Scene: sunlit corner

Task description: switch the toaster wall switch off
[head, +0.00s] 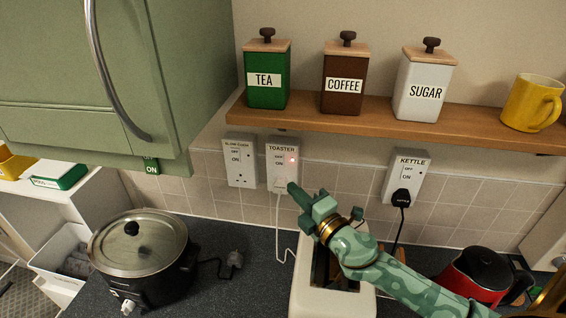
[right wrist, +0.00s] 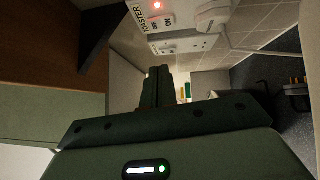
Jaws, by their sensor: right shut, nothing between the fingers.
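The toaster wall switch (head: 281,160) is a white socket plate labelled TOASTER on the tiled wall under the shelf. Its red light is lit. A white plug sits in its lower part, with a white cord hanging down. My right gripper (head: 294,188) is shut and empty, just below and right of the plate; I cannot tell whether it touches. In the right wrist view the shut fingers (right wrist: 157,73) show below the toaster plate (right wrist: 148,20), with its red light at the top edge. My left gripper is out of view.
A slow cooker socket (head: 239,170) is left of the toaster plate and a kettle socket (head: 407,176) is right. A wooden shelf (head: 300,115) with canisters overhangs them. The cream toaster (head: 303,296) stands below my right arm, the slow cooker (head: 138,245) left, the red kettle (head: 482,270) right.

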